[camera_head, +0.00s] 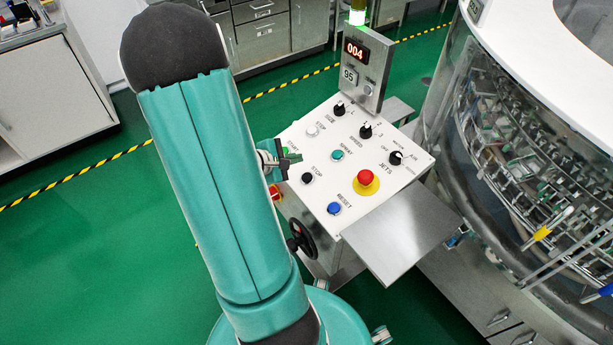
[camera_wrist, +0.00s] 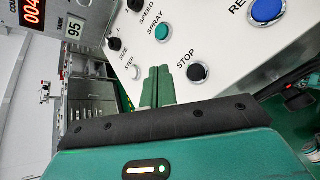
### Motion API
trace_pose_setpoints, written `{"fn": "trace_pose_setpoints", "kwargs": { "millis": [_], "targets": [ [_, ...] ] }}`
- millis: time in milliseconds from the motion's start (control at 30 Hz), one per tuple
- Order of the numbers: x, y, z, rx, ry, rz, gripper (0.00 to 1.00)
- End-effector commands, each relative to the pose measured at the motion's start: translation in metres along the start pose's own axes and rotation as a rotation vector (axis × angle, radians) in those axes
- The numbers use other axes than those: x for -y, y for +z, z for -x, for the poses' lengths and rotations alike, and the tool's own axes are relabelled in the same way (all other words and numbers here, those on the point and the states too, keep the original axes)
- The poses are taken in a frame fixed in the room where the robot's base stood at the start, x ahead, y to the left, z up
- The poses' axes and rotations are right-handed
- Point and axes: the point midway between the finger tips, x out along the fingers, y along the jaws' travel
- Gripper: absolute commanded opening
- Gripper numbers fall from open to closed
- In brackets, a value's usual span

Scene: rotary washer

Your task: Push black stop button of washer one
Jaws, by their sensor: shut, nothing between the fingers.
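The black stop button (camera_head: 307,178) sits on the white sloped control panel (camera_head: 300,200) of the washer, above left of the blue reset button. It also shows in the wrist view (camera_wrist: 197,71), right of the fingers, with the word STOP beside it. My gripper (camera_head: 289,160) is at the panel's left edge, up and left of the stop button in the head view. Its green fingers (camera_wrist: 158,78) are shut and empty, apart from the button. I cannot tell their exact height above the panel. The button beside the word START is hidden by my gripper.
A green spray button (camera_head: 337,155), a blue reset button (camera_head: 334,208) and a red emergency button (camera_head: 366,177) are nearby. Black knobs (camera_head: 366,131) stand higher up. A display box (camera_head: 363,70) rises behind. A metal shelf (camera_head: 402,228) juts out in front. The glass washer drum (camera_head: 530,150) is at right.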

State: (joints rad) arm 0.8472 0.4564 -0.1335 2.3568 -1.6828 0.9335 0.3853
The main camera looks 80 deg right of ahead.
Motion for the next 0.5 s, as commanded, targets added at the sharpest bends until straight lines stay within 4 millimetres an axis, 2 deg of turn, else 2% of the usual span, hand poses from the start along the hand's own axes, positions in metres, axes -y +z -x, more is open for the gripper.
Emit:
{"fn": "trace_pose_setpoints", "kwargs": {
  "millis": [500],
  "targets": [
    [0.034, -0.033, -0.045, -0.002, 0.0, 0.004, 0.0]
  ]
}}
